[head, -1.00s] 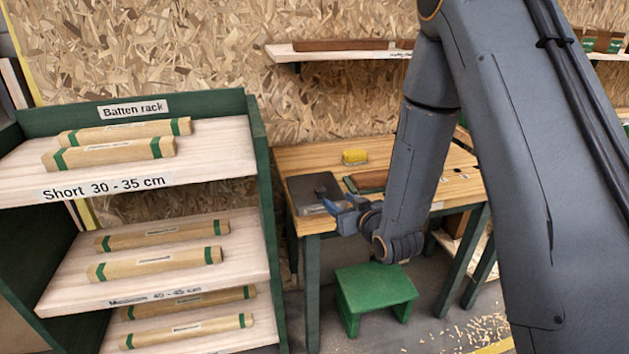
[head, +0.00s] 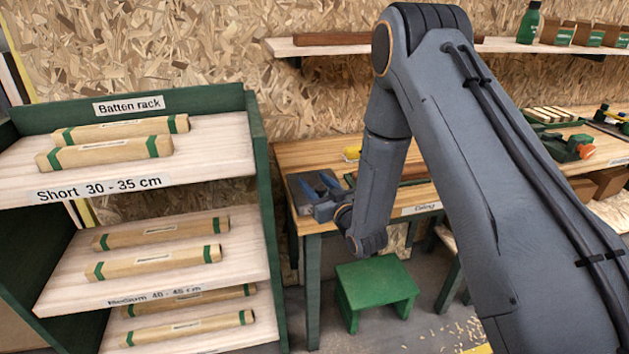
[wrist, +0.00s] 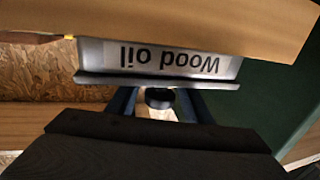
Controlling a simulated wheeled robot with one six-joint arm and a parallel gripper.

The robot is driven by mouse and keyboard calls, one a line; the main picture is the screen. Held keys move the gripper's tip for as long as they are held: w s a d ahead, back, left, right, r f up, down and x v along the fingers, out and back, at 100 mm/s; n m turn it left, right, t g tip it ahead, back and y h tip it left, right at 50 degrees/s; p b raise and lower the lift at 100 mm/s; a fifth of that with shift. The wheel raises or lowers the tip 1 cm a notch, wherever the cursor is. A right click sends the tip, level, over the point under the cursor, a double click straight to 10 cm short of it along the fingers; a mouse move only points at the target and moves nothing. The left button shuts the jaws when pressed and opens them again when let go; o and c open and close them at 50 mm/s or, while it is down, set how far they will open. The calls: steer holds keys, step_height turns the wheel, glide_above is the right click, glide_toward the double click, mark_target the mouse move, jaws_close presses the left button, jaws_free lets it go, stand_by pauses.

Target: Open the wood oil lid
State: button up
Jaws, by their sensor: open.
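The wood oil box (head: 301,195) is a grey metal container at the left end of the wooden bench in the head view, partly hidden by my gripper. In the wrist view its label (wrist: 170,60) reads "Wood oil" upside down. A dark lid edge (wrist: 150,79) runs along the box beside the label, and the lid looks shut. A small dark round piece, perhaps a lid knob (wrist: 158,97), shows between my fingers. My gripper (head: 328,184) is open, its blue fingers at the box; they also show in the wrist view (wrist: 156,103). Contact cannot be told.
The batten rack (head: 255,170) stands close on the left. A yellow item (head: 352,152) and a reddish-brown piece (head: 413,168) lie on the bench (head: 310,152) near the box. A green stool (head: 377,285) stands below. A shelf (head: 340,49) is on the wall behind.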

steer(key=shift+w+a, duration=0.1)
steer(key=shift+w, duration=0.15)
